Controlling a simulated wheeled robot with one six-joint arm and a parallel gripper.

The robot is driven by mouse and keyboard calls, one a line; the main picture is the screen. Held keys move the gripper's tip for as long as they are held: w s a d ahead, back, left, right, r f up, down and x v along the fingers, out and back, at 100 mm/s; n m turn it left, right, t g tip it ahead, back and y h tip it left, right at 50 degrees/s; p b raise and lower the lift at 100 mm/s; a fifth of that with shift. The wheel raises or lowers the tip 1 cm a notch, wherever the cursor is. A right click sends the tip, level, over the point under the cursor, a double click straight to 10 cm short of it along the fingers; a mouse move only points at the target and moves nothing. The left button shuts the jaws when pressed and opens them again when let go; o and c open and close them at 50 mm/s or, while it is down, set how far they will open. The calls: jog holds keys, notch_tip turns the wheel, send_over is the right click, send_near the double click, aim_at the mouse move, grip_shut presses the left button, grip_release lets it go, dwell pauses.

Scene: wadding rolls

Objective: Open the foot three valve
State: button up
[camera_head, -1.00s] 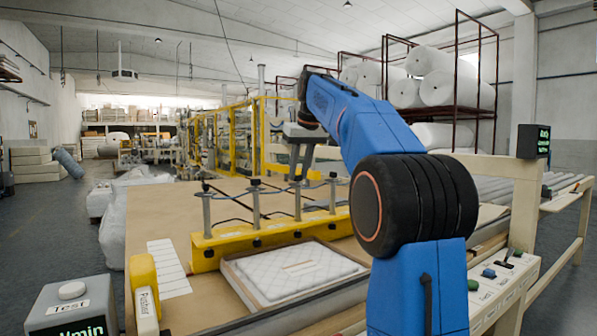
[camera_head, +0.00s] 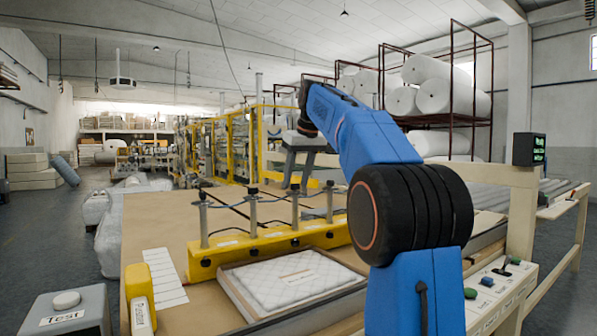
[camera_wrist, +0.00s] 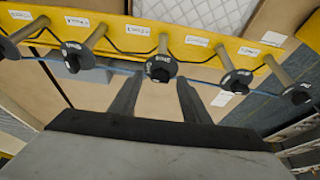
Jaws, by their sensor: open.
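A yellow bar (camera_head: 270,245) lies across the table and carries several upright grey posts with black caps. In the wrist view the bar (camera_wrist: 132,36) runs across the top, with round black labelled caps in a row. The cap lettering is upside down and too small for me to read surely, so I cannot tell which is foot three. My gripper (camera_head: 298,186) is above the bar's far side. In the wrist view my gripper (camera_wrist: 159,82) is open and empty, its fingertips just below the middle cap (camera_wrist: 160,68). I cannot tell whether they touch it.
A white quilted panel (camera_head: 292,280) in a frame lies in front of the bar. A grey Test box (camera_head: 66,312) and a yellow-and-white handle (camera_head: 140,298) stand at the near left. A lever panel (camera_head: 503,283) is at right. Blue hoses run by the caps.

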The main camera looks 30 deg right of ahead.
jog(key=v, duration=1.1)
jog(key=shift+r, duration=0.4)
jog(key=shift+s, duration=0.1)
jog(key=shift+s, duration=0.1)
